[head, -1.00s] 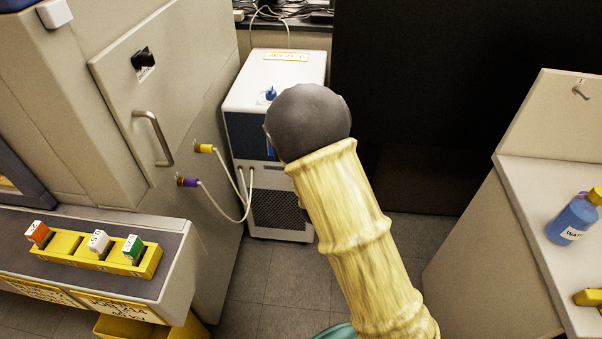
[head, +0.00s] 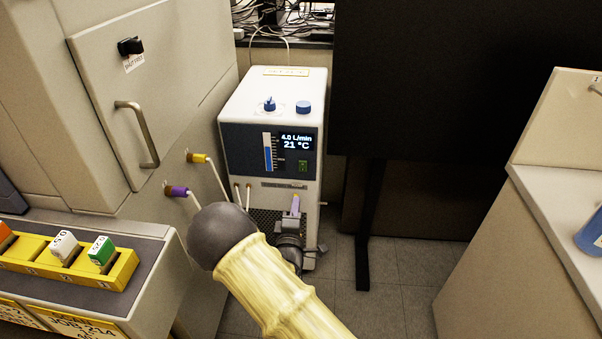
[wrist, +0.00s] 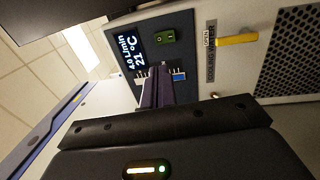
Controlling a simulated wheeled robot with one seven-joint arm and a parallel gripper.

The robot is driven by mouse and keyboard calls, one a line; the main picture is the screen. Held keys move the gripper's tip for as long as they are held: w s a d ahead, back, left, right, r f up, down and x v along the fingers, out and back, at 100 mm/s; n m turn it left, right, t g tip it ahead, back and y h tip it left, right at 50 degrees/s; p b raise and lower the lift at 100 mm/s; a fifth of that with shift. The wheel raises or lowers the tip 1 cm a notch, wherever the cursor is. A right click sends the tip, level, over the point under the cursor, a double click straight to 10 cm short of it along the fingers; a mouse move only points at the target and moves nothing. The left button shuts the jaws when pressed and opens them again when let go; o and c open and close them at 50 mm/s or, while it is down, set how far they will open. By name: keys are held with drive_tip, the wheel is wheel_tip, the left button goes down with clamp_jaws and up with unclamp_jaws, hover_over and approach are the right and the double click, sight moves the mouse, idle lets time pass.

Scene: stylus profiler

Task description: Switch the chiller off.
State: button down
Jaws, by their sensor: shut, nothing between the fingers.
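The chiller (head: 262,108) is a white box with a dark front panel on the floor at the back. Its display (head: 297,141) is lit and reads 4.0 L/min and 21 °C. A small green switch (head: 303,166) sits below the display; it also shows in the wrist view (wrist: 165,37). My gripper (head: 295,205) is in front of the chiller's lower front, below the switch in the picture. In the wrist view my gripper (wrist: 157,86) is shut and empty, pointing at the panel. Contact with the panel cannot be told.
Hoses run from the chiller toward yellow (head: 197,158) and purple (head: 177,191) fittings on the cabinet at left. A bench (head: 545,210) stands at right. Floor between is clear.

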sight(302, 164)
drive_tip(key=w+b, duration=0.1)
drive_tip(key=w, duration=0.3)
drive_tip(key=w+r+b, duration=0.1)
drive_tip(key=w, duration=0.8)
drive_tip(key=shift+w+d+r+b, duration=0.1)
drive_tip(key=shift+d+r+b, duration=0.2)
drive_tip(key=shift+b, duration=0.1)
